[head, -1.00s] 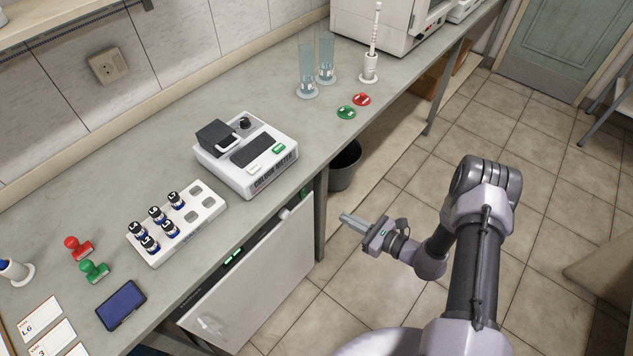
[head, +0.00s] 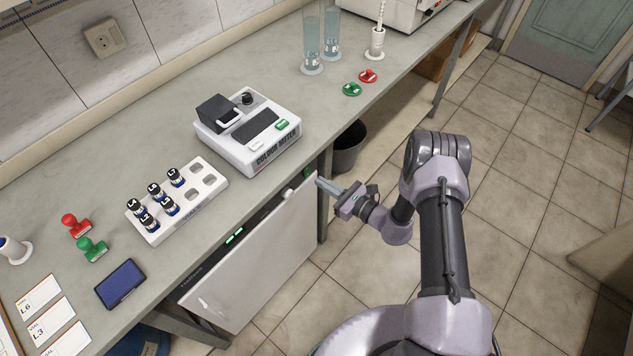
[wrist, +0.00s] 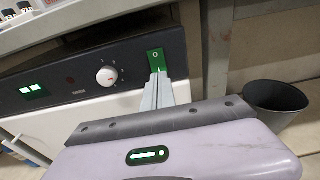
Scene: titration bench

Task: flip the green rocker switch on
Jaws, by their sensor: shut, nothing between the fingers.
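The green rocker switch (wrist: 156,57) is on the right end of a dark control panel (wrist: 70,78). A round white mark shows on its upper half; its lower edge is hidden behind my fingertips. In the head view it is a small green patch (head: 307,172) under the bench edge. My gripper (wrist: 159,78) is shut and empty, its fingertips overlapping the lower end of the switch in the wrist view. I cannot tell whether they touch it. In the head view my gripper (head: 320,182) points at the panel's right end.
The panel tops a white-doored appliance (head: 255,262) under the bench, with a white knob (wrist: 107,76) and lit green display (wrist: 33,90). A bench leg (wrist: 217,50) and dark bin (wrist: 274,97) stand to the right. A colour meter (head: 262,153) sits above.

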